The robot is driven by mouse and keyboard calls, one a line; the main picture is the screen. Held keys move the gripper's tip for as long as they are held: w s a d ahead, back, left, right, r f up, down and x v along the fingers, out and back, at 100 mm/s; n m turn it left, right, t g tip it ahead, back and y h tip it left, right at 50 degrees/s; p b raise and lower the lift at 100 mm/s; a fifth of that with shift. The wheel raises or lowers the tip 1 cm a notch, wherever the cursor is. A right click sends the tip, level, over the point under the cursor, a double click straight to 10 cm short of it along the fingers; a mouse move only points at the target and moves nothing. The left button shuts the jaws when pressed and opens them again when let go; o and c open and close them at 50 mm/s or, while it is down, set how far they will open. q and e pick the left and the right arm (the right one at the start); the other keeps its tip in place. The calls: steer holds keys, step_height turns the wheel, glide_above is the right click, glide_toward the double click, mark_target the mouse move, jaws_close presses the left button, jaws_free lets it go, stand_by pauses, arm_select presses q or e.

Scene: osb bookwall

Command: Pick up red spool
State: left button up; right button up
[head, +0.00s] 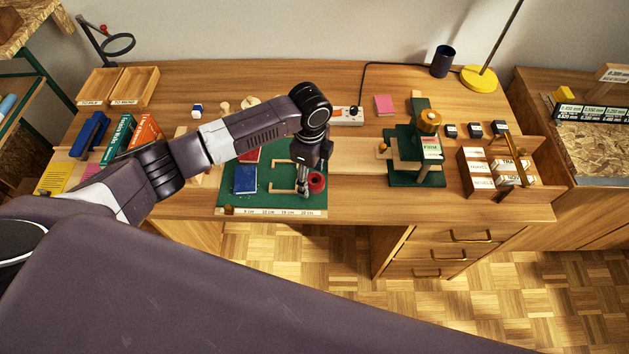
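The red spool (318,183) sits on the green mat (278,205), near the mat's right edge. It looks like a small red ring with a dark centre. My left gripper (304,192) points down at the spool's left side, very close to it. The fingers are small and partly overlap the spool in the head view, so I cannot tell whether they touch it or how far apart they are. My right gripper is out of view.
A blue book (245,180) and a light wooden frame (279,177) lie on the mat, left of the gripper. A green stand (416,160) is to the right. A power strip (347,116) lies behind. Bare desk shows between mat and stand.

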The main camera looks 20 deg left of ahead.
arm_select(q)
steer(key=c, duration=1)
steer(key=shift+r, duration=0.1)
